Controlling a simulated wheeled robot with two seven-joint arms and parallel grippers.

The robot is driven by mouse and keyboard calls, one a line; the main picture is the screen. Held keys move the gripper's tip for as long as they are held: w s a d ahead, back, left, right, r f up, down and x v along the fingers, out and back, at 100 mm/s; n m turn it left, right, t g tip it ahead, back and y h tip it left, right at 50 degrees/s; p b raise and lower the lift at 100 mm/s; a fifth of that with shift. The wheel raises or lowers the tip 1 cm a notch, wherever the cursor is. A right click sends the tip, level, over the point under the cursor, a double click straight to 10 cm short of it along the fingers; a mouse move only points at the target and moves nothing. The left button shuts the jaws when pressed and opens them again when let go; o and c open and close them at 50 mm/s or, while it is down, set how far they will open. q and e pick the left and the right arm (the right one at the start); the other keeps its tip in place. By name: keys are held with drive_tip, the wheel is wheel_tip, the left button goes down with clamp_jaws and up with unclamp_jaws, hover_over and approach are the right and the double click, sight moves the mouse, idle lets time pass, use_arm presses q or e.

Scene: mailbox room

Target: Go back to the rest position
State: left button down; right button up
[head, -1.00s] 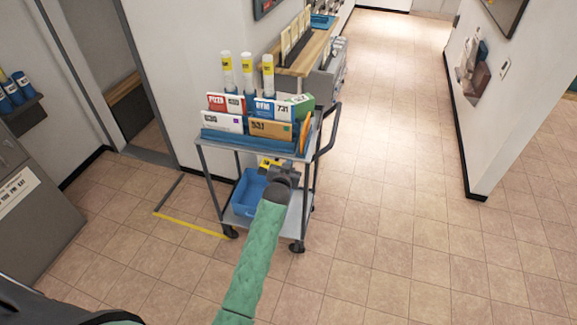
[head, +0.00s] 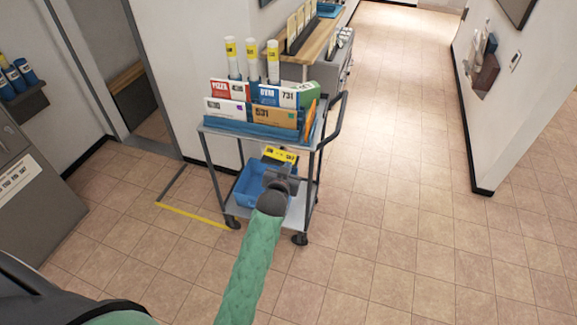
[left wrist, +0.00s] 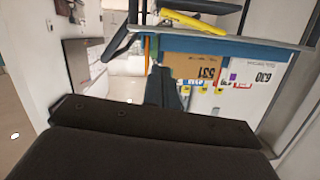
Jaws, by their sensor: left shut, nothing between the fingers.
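My left gripper (head: 284,165) is shut and empty. In the head view it is in front of the cart's lower part, at the end of my green-sleeved arm. In the left wrist view the dark gripper (left wrist: 160,88) points toward the cart's mail, which appears upside down. The grey cart (head: 212,160) carries a blue rack (head: 245,130) of envelopes and parcels, with several white tubes (head: 252,62) behind. A blue bin (head: 250,188) sits on its lower shelf, beside a yellow item (head: 280,155), both partly hidden by my arm. My right gripper is out of view.
A wooden-topped counter (head: 318,48) stands behind the cart. A grey cabinet (head: 30,190) is at the left, and a wall corner (head: 483,185) at the right. Yellow tape (head: 190,214) marks the floor. The tiled floor (head: 400,200) right of the cart is clear.

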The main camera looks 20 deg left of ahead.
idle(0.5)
use_arm(q)
drive_tip(key=s+d+f+g+h, duration=0.1)
drive_tip(key=s+d+f+g, duration=0.2)
drive_tip(key=f, duration=0.6)
drive_tip(key=s+f+g, duration=0.3)
drive_tip(key=s+f, duration=0.2)
drive_tip(key=f, duration=0.4)
drive_tip(key=s+d+f+g+h, duration=0.15)
drive_tip(key=s+f, duration=0.25)
drive_tip(key=f, duration=0.5)
drive_tip(key=s+f+g, duration=0.2)
drive_tip(key=s+f, duration=0.4)
drive_tip(key=s, duration=0.4)
drive_tip(key=s+a+f+g, duration=0.1)
drive_tip(key=s+f+g, duration=0.1)
drive_tip(key=s+f, duration=0.4)
drive_tip(key=s+f+m+g, duration=0.1)
drive_tip(key=s+f, duration=0.5)
drive_tip(key=s, duration=0.8)
drive_tip(key=shift+a+f+g+y, duration=0.25)
drive_tip(key=shift+g+y, duration=0.1)
drive_tip(key=shift+g, duration=0.3)
